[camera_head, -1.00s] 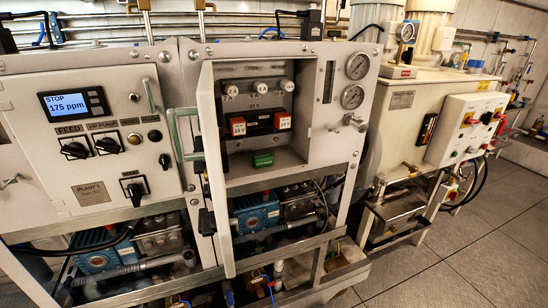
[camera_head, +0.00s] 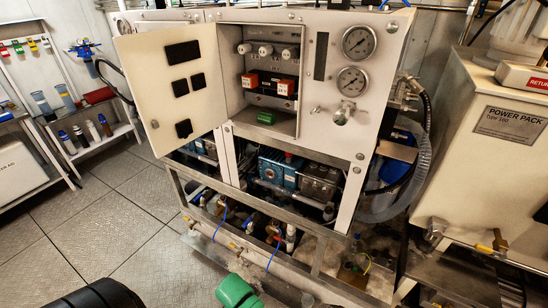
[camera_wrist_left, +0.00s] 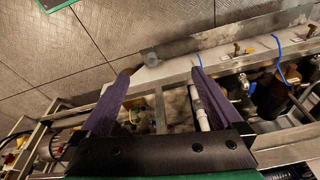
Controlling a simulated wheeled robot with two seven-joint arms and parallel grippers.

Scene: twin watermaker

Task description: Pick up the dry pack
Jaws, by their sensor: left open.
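I cannot pick out a dry pack for certain in either view. My left gripper (camera_wrist_left: 162,72) is open in the left wrist view, its two dark purple fingers apart and nothing between their tips. It points down over the low front frame of the machine. The left fingers are not visible in the head view. My right gripper is in neither view.
The watermaker cabinet (camera_head: 318,170) stands with its door (camera_head: 172,90) open. Red-and-white breakers (camera_head: 268,84) and a green block (camera_head: 267,118) are inside. The power pack (camera_head: 495,140) stands to the right. Shelves (camera_head: 97,145) with bottles are at left. The floor (camera_head: 125,220) at front left is clear.

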